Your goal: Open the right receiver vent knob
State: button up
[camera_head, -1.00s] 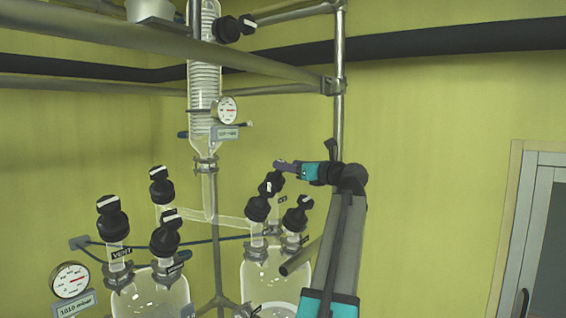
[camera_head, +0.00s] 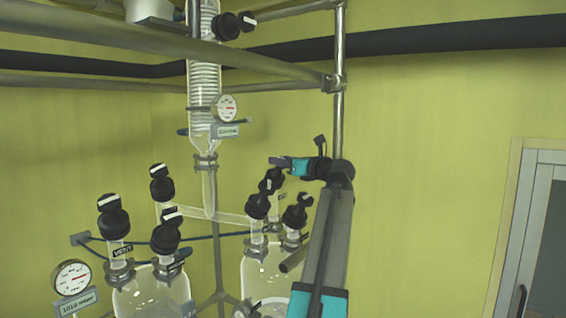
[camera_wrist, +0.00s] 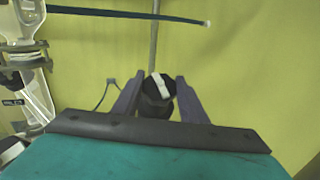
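The right receiver (camera_head: 262,268) is a glass vessel with several black knobs on its necks. One knob (camera_head: 257,206) is at its left, one (camera_head: 295,216) at its right, and a further one (camera_head: 270,181) behind. I cannot read which is the vent. My gripper (camera_head: 273,161) is just above the rear knob in the head view. In the wrist view, my gripper (camera_wrist: 156,88) is open, with a black knob with a white stripe (camera_wrist: 158,86) seen between its two fingers. Gaps show on both sides, and the knob's depth relative to the fingertips is unclear.
The left receiver (camera_head: 150,293) carries black knobs, one above a VENT label. A glass condenser column (camera_head: 204,90) stands behind. A metal frame post (camera_head: 340,120) rises behind my arm. The wall area at the right is free.

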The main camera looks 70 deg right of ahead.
jog(key=shift+d+n+y, duration=0.1)
jog(key=shift+n+y, duration=0.3)
jog(key=shift+n, duration=0.1)
jog(key=shift+s+d+r+n+t+y, duration=0.1)
jog(key=shift+n+t+y, duration=0.9)
jog(key=shift+n+y, duration=2.3)
jog(key=shift+n, duration=0.3)
jog(key=o, duration=1.1)
jog(key=shift+c, duration=0.2)
